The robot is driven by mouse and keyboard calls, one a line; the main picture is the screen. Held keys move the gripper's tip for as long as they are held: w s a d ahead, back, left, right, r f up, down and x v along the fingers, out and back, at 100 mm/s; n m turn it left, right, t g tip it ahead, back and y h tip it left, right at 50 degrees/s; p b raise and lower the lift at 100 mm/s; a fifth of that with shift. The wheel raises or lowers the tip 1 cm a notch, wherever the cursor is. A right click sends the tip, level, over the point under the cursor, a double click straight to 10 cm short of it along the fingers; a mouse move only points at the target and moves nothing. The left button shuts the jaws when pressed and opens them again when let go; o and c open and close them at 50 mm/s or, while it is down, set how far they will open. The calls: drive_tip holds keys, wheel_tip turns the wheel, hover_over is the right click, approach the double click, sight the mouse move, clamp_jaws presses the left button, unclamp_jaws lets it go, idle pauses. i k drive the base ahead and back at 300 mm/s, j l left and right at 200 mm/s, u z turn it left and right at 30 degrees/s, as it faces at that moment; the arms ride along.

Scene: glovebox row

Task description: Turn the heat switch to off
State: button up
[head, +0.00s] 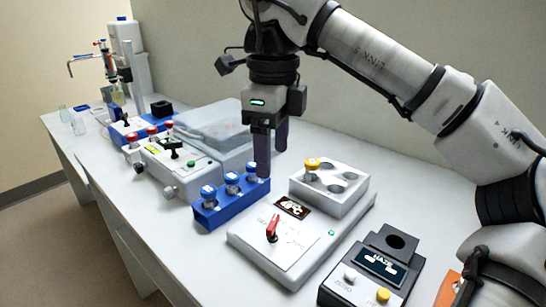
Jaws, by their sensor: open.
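The red lever switch (272,228) stands on the front panel of a white block heater (250,247). I take it as the heat switch; its printed labels are too small to read. The heater has a dark display and a green light. My gripper (271,163) is open and empty, its dark fingers pointing down. In the picture it is above and behind the switch, near the right end of the blue vial rack, and apart from the switch. The exact gap in depth is hard to tell.
A blue rack (211,218) with blue-capped vials stands left of the heater. A yellow-capped vial (312,164) sits in the heater's raised block. A dark-topped instrument (372,268) is at right front. Other devices and a clear-lidded box (212,122) stand further back left.

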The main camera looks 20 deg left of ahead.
sight(273, 224)
drive_tip(key=k, duration=1)
